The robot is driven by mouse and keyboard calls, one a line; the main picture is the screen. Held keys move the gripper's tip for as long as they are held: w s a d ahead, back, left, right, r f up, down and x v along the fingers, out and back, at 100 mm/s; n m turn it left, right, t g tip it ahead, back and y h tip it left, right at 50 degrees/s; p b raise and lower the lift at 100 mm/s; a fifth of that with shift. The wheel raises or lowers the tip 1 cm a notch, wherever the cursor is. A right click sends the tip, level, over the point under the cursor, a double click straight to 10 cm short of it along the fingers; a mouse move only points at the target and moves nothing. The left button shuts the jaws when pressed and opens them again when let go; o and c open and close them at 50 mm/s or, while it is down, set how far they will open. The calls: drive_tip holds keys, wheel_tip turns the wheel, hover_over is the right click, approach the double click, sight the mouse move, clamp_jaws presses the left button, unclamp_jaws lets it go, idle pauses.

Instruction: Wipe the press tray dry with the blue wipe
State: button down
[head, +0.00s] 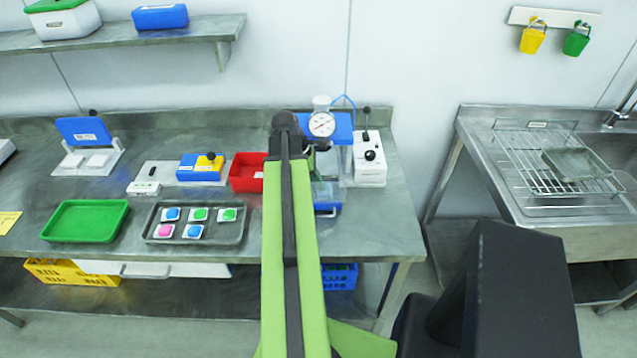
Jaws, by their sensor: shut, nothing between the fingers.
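A small grey metal tray (577,163) lies on the wire rack at the sink, at the right; I cannot tell whether it is wet or whether it is the press tray. A blue press with a round dial gauge (322,124) stands on the bench, partly hidden behind my arm. No blue wipe can be made out; a blue packet (160,17) lies on the shelf at upper left, its contents not visible. My green arm reaches up the middle of the picture to the press area. My gripper's fingers are hidden behind the arm.
A dark tray (152,238) with several coloured pieces, a green tray (85,236) and a red bin (248,185) are on the bench. A wire rack (510,150) stands on the sink unit (545,218). A floor gap separates bench and sink unit.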

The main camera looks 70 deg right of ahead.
drive_tip(key=shift+s+d, duration=0.2)
drive_tip(key=shift+s, duration=0.1)
drive_tip(key=shift+w, duration=0.1)
drive_tip(key=shift+w+a, duration=0.3)
drive_tip(key=shift+w, duration=0.35)
drive_tip(key=shift+w+a, duration=0.3)
drive_tip(key=shift+w, duration=0.35)
drive_tip(key=shift+s+f, duration=0.1)
drive_tip(key=shift+s+d+f, duration=0.1)
drive_tip(key=shift+s+d, duration=0.15)
drive_tip(key=shift+s, duration=0.2)
